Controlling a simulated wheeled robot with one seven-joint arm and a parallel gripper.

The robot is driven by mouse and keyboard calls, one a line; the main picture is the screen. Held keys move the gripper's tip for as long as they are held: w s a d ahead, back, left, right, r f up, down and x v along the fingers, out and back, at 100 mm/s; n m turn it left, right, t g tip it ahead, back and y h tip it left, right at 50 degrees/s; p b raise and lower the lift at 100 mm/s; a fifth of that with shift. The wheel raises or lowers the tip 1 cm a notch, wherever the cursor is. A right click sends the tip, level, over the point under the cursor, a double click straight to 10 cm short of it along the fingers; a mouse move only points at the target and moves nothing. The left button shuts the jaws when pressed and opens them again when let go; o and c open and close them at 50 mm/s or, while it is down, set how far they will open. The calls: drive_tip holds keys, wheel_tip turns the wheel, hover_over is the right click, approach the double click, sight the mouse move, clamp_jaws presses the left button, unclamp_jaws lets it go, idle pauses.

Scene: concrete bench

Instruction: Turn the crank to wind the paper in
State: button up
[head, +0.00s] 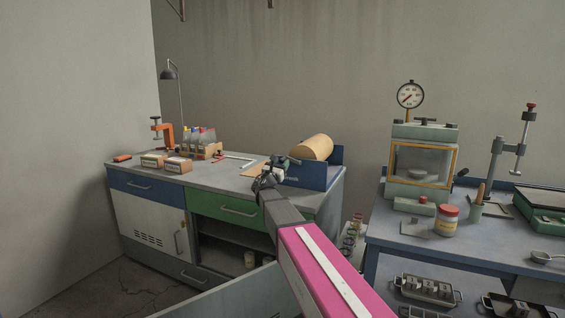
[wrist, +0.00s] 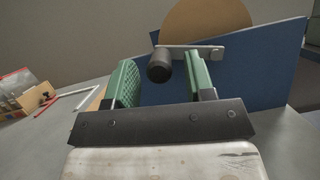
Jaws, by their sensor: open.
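The winder is a blue frame (head: 306,178) holding a tan paper roll (head: 312,147) on the right end of the grey bench. In the wrist view its blue side plate (wrist: 270,65) stands ahead, with the roll (wrist: 208,24) behind it. A grey crank arm (wrist: 190,51) with a dark round knob (wrist: 160,66) sticks out from the plate. My gripper (wrist: 163,83) is open, its green-padded fingers on either side of the knob. The knob looks nearer the left finger; I cannot tell whether anything touches. In the head view my gripper (head: 280,170) hides most of the crank.
The bench top (head: 225,181) is clear in front of the winder. A white square (head: 238,157), a rack of coloured tubes (head: 203,143), small boxes (head: 178,164) and an orange clamp (head: 161,130) lie to the left. A second blue table (head: 385,240) stands right, beyond a gap.

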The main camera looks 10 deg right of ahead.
drive_tip(key=shift+x, duration=0.95)
clamp_jaws()
drive_tip(key=shift+r, duration=0.1)
